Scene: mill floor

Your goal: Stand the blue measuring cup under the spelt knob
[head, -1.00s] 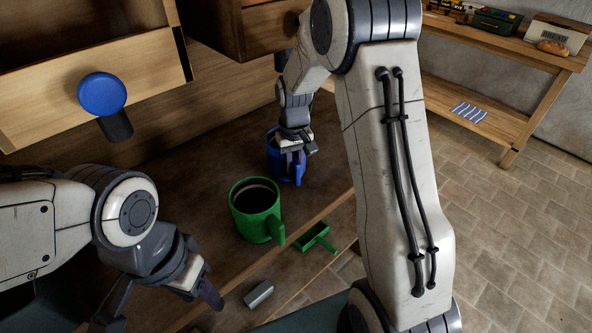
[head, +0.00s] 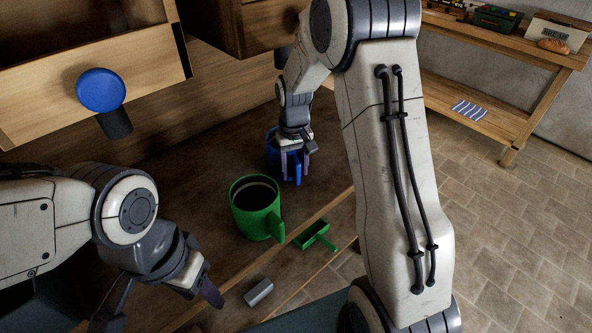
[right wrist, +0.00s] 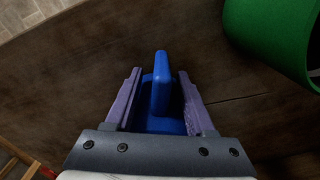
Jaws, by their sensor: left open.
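The blue measuring cup (head: 271,152) stands upright on the dark wooden counter below the wooden boxes. It is partly hidden by my right gripper (head: 296,168) in the head view. In the right wrist view, the cup's blue handle (right wrist: 161,88) lies between the purple fingers of my right gripper (right wrist: 161,98), with a gap on both sides, so this gripper is open. A round blue knob (head: 101,91) with a dark spout below it is on the wooden front at left; no label is readable. My left gripper (head: 205,289) is open and empty over the counter's front.
A green scoop (head: 314,236) and a grey block (head: 259,292) lie near the front edge. A shelf table (head: 470,95) stands at the back right.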

